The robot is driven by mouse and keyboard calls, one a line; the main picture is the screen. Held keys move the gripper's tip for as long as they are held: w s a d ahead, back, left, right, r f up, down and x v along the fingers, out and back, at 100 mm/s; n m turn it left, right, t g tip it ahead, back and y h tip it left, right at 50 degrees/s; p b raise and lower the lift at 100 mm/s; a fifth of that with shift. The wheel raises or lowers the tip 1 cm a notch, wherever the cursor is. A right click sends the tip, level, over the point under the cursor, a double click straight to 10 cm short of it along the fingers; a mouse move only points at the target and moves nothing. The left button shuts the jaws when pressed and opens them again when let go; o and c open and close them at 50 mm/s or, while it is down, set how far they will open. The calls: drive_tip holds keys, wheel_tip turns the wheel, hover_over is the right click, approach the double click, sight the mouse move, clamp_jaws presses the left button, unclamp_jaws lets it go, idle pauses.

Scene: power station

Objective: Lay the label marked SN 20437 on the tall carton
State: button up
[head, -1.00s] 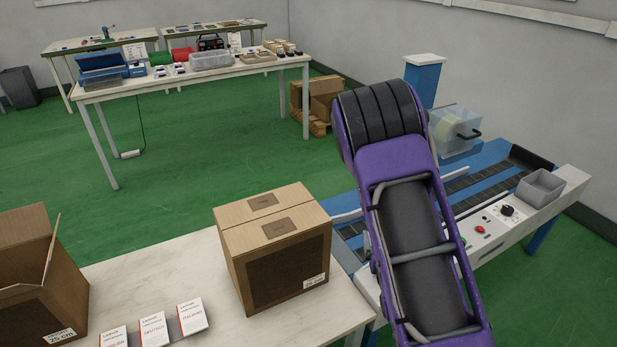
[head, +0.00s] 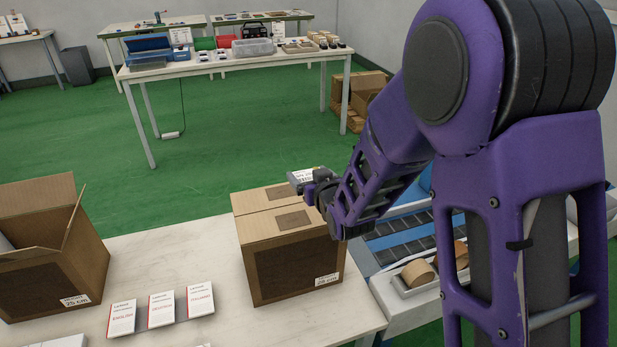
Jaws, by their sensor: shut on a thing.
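A closed brown carton (head: 284,264) stands on the white table, with a dark side panel, two brown patches on top and a small white tag at its lower right that I cannot read surely. An open carton (head: 40,275) with raised flaps and a tag reading 25 cm stands at the left. I cannot tell for sure which is the tall one. My gripper (head: 301,181) is shut on a small white label (head: 302,174), held above the back right of the closed carton's top, seemingly apart from it. The label's print is too small to read.
My arm hides much of the right side. A far table (head: 290,58) holds trays and tools.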

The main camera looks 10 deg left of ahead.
sight(308, 216)
wheel_tip(308, 216, down, 9)
drive_tip(key=b, duration=0.4)
drive_tip(key=shift+a, duration=0.1)
drive_tip(key=shift+f, duration=1.05)
drive_tip(key=o, duration=1)
drive_tip(key=shift+o, duration=0.2)
wheel_tip(308, 216, up, 9)
drive_tip(key=p, duration=0.4)
